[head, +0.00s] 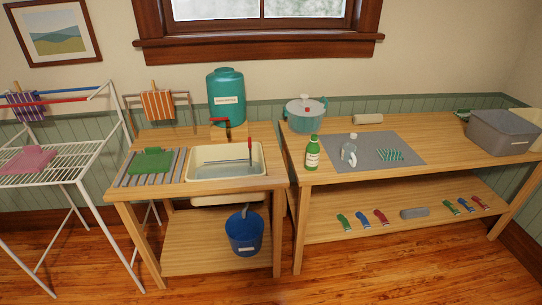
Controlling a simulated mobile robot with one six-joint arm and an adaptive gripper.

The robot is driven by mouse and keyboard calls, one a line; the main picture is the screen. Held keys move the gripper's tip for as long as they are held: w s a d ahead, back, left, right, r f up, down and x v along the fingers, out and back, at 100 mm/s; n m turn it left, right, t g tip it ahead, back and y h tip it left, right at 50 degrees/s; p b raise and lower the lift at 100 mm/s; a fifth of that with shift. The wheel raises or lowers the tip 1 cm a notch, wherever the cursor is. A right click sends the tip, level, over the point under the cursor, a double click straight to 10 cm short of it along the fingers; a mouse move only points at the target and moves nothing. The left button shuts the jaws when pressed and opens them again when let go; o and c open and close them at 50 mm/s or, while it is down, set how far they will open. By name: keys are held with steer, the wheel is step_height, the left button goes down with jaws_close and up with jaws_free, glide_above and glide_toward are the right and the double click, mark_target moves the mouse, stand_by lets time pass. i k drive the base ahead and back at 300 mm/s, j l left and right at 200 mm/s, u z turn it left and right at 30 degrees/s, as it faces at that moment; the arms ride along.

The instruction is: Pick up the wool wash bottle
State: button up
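The two bottles are apart. My gripper is not in view.
A teal and white lidded pot (306,116) stands behind the green bottle. A sink (225,170) and a teal water tank (226,97) are on the left stand. A grey tub (500,133) is at the far right. Floor in front is clear.

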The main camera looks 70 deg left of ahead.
mark_target(313, 149)
steer(key=u, duration=2)
steer(key=i+j+z, duration=0.25)
steer(key=i+j, duration=0.25)
steer(key=i+j+z, duration=0.25)
steer(key=i+j, duration=0.4)
steer(key=i+j+z, duration=0.25)
steer(key=i+j, duration=0.3)
steer(key=j, duration=0.2)
